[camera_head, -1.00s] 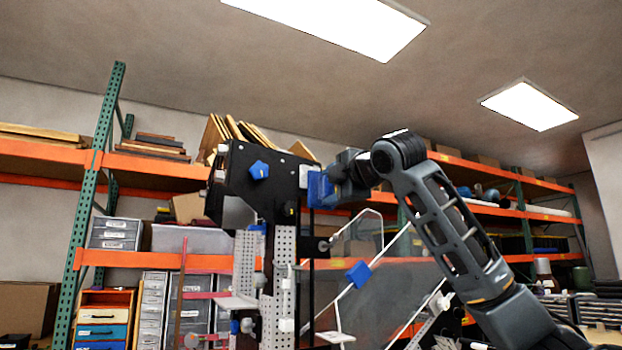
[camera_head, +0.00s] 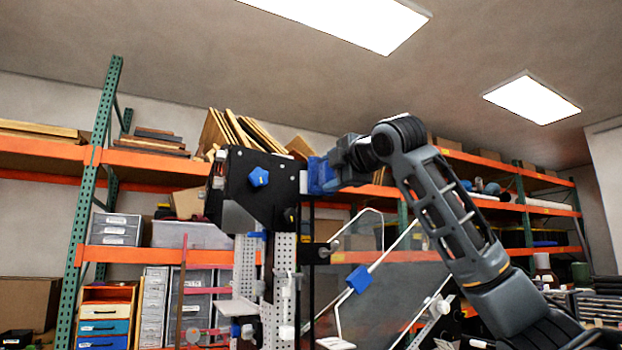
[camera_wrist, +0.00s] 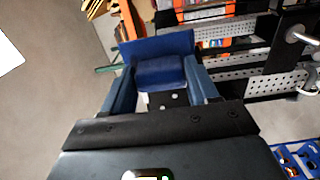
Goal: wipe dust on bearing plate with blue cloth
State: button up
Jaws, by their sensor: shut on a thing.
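My gripper (camera_wrist: 160,80) is shut on the blue cloth (camera_wrist: 156,46), which shows as a folded dark-blue piece between and beyond the fingers. In the head view, the cloth (camera_head: 319,177) is at the right end of a black plate (camera_head: 278,172) with a blue star knob, which appears to be the bearing plate. A dark surface with pale spots (camera_wrist: 167,98) shows between the fingers in the wrist view. I cannot tell whether the cloth touches the plate, and I can make out no dust.
Perforated metal uprights (camera_head: 285,262) stand below the plate. A bent white rod frame with a blue clamp (camera_head: 359,279) is close under my arm. Orange shelving (camera_head: 140,163) with boxes and boards lies behind. The room above the plate is free.

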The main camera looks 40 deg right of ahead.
jog(key=shift+r, duration=1.2)
jog(key=shift+s+a, duration=0.2)
jog(key=shift+s, duration=0.5)
jog(key=shift+b+v, duration=0.55)
jog(key=shift+v, duration=1.3)
jog(key=b+v, duration=0.1)
jog(key=v, duration=0.5)
